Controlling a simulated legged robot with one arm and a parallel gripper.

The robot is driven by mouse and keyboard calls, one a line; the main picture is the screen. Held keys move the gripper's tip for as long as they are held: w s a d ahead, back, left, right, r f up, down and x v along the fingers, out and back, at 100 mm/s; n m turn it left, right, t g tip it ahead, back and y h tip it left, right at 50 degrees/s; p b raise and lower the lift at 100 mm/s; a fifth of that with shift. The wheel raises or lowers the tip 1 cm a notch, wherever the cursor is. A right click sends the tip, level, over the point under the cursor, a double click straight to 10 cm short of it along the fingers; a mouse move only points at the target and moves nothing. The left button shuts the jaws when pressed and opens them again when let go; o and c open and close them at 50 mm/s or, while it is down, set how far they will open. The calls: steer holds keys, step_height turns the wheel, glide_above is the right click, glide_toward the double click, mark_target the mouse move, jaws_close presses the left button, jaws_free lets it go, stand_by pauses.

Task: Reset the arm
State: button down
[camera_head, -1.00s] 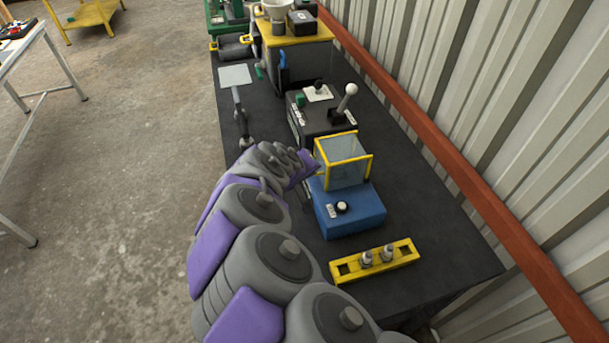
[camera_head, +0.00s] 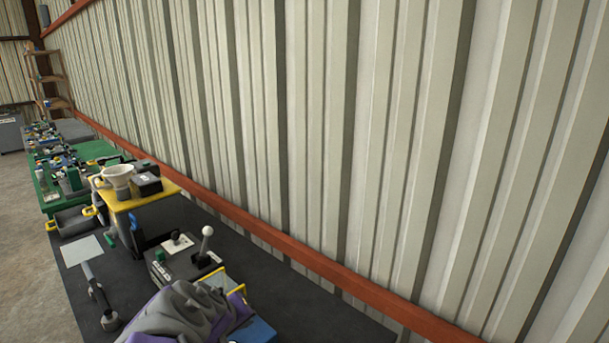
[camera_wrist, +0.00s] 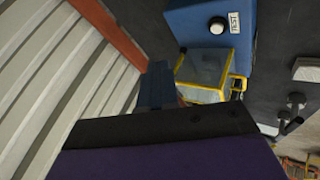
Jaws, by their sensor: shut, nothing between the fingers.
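My gripper (camera_wrist: 157,85) shows in the wrist view as a dark, narrow pair of fingers, shut with nothing between them. It points toward the blue box (camera_wrist: 208,35) with a yellow-framed clear cover (camera_wrist: 205,68), and I cannot tell the gap between them. In the head view my purple and grey arm hangs low over the dark bench and hides most of the blue box (camera_head: 256,331). Part of the yellow-framed cover (camera_head: 222,281) shows behind it.
The dark bench (camera_head: 283,296) runs along a ribbed metal wall (camera_head: 400,150) with a red rail (camera_head: 300,252). Concrete floor (camera_head: 25,250) lies left.

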steer(key=s+d+r+m+g, duration=0.1)
steer(key=s+d+m+g, duration=0.4)
steer(key=d, duration=0.7)
steer(key=s+d+r+m, duration=0.1)
steer(key=s+d+m, duration=0.2)
steer(key=s+d, duration=0.65)
steer(key=s+d+f+g+y, duration=0.1)
steer(key=s+d+g, duration=0.1)
steer(key=s, duration=0.7)
steer(key=s+d+f+n+g+y, duration=0.1)
steer(key=s+d, duration=0.3)
steer(key=s, duration=0.5)
steer(key=shift+d+g, duration=0.15)
steer(key=shift+g, duration=0.45)
steer(key=shift+a, duration=0.25)
steer(key=shift+d, duration=0.1)
